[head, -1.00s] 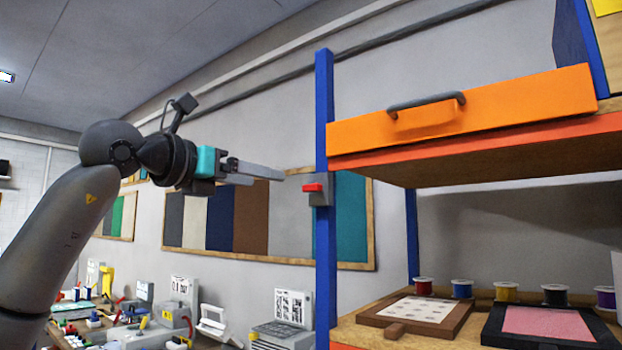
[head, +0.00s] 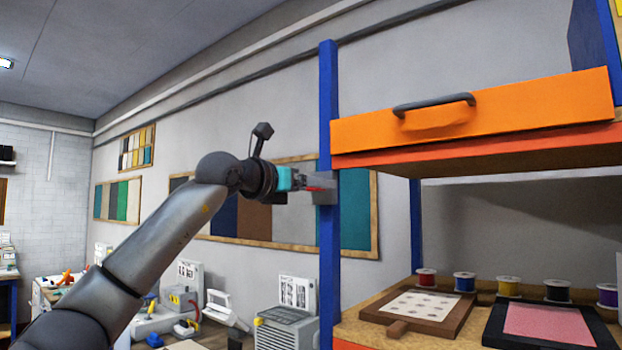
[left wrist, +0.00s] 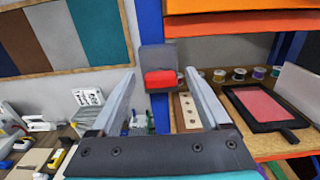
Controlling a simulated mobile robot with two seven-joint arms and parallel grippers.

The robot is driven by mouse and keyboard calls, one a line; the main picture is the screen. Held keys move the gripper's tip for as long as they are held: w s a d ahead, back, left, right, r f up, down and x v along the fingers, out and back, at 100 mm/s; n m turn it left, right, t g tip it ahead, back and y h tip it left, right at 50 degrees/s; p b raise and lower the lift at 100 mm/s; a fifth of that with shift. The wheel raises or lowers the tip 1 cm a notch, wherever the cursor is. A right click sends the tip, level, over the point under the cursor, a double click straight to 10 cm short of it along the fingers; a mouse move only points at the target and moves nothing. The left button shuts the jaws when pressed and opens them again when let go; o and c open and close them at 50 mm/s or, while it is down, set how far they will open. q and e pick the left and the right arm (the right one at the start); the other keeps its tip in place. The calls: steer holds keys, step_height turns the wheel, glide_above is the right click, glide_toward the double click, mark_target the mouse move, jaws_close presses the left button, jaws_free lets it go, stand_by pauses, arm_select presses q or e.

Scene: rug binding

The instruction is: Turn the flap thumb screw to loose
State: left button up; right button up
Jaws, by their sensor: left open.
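The thumb screw is a small red block (left wrist: 161,79) on a grey box (left wrist: 158,56) fixed to the blue upright post (head: 328,110). In the head view the red piece (head: 315,189) is partly hidden by my gripper. My left gripper (left wrist: 160,76) is open, its two fingertips on either side of the red piece in the left wrist view. It also shows at the post in the head view (head: 309,184). I cannot tell whether the fingers touch the screw. My right gripper is not in view.
An orange drawer front (head: 550,103) with a grey handle stands right of the post, above an open shelf. The shelf holds a black frame with a pink panel (head: 545,323), a wooden frame (head: 390,317) and several thread spools. A cluttered bench lies below left.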

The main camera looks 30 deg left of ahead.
arm_select(q)
steer(key=shift+w, duration=0.2)
jaws_close()
stand_by(0.6)
